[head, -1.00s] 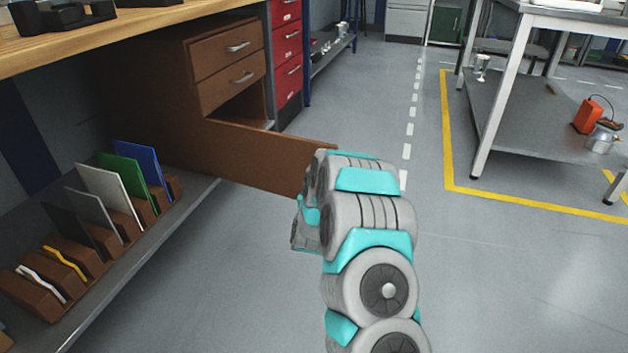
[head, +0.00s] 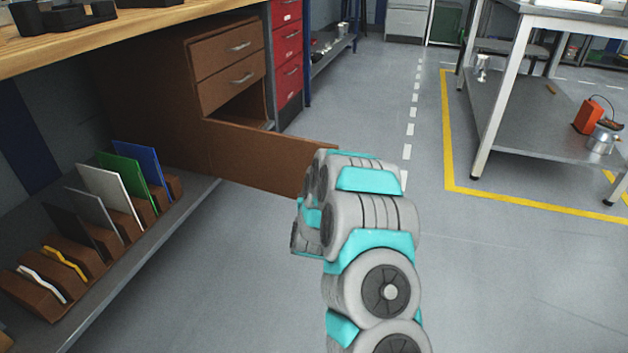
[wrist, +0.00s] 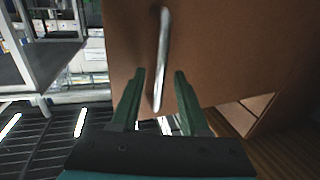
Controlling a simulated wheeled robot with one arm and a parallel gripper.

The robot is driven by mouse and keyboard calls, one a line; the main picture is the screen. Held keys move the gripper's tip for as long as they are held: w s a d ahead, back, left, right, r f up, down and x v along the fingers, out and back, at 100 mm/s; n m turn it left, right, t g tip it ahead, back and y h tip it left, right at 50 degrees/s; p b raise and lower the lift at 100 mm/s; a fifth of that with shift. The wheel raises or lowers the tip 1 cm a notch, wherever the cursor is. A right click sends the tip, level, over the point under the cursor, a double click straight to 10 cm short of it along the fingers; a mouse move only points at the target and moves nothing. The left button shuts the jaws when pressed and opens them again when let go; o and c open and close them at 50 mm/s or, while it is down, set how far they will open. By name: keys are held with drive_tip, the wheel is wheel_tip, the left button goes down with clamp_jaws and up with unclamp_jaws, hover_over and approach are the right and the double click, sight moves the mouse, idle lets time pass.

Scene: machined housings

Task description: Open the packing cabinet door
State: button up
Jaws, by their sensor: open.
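The brown wooden packing cabinet (head: 150,95) stands under the workbench in the head view. Its lower door (head: 262,157) stands swung wide open, out over the floor, with a dark opening (head: 243,108) behind it. In the wrist view the door's brown face (wrist: 225,60) fills the upper right, with a silver bar handle (wrist: 161,55) on it. My gripper (wrist: 158,76) is open, with its two green fingers on either side of the handle's lower part. I cannot tell whether they touch it. In the head view my arm hides the gripper and the handle.
Two closed drawers (head: 233,65) sit above the opening. A rack of upright coloured panels (head: 115,190) is on the low shelf at left. A metal table (head: 530,120) stands at right inside a yellow floor line. The floor between is clear.

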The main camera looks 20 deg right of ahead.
drive_tip(key=v, duration=0.6)
drive_tip(key=shift+s, duration=0.3)
drive_tip(key=shift+a+r, duration=0.1)
drive_tip(key=shift+a, duration=0.1)
drive_tip(key=s+a+r+n+g+y+p, duration=0.3)
drive_tip(key=s+a+r+g+y+p, duration=0.3)
drive_tip(key=s+a+r+g+y, duration=0.5)
drive_tip(key=s+r+g+h+p, duration=0.2)
drive_tip(key=s+r, duration=0.3)
drive_tip(key=s, duration=1.5)
drive_tip(key=s+d+r+n+g+h+p, duration=0.1)
drive_tip(key=s+r+g, duration=0.4)
drive_tip(key=s, duration=1.4)
drive_tip(key=shift+s+d+r+g+h+p, duration=0.3)
drive_tip(key=shift+s+h+p, duration=0.1)
drive_tip(key=shift+h+p, duration=0.35)
